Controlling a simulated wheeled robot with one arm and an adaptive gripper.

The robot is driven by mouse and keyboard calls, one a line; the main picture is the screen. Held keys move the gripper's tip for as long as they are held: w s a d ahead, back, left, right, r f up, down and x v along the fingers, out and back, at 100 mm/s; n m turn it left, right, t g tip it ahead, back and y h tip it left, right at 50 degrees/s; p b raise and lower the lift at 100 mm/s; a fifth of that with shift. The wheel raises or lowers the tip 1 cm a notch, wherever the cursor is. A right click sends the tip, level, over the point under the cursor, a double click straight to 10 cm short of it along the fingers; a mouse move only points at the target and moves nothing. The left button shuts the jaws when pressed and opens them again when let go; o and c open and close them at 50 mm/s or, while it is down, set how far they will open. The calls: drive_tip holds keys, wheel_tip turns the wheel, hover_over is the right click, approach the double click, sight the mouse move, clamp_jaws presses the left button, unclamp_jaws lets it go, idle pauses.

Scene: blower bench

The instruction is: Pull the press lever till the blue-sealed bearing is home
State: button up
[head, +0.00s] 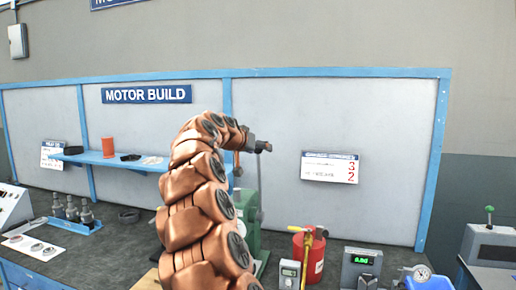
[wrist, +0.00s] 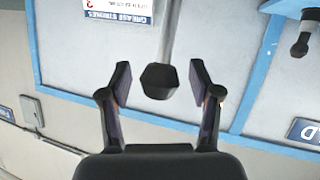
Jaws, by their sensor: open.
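The green press (head: 248,212) stands on the bench, largely hidden behind my copper-coloured arm. Its lever, a grey rod (head: 260,200), rises beside it to my gripper (head: 258,148). In the wrist view the lever rod (wrist: 173,35) ends in a dark faceted knob (wrist: 160,82). My gripper (wrist: 160,85) is open, with one finger on each side of the knob and a visible gap on both sides. I cannot make out the blue-sealed bearing; the press's working area is hidden by my arm.
A red can (head: 309,258) with a yellow-handled tool, a small meter (head: 289,274) and a green-lit display box (head: 360,266) stand right of the press. A blue shelf (head: 115,160) is behind at left. Dark fittings (head: 72,212) and a white mat with rings (head: 30,247) lie at left.

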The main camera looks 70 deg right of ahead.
clamp_jaws()
idle(0.5)
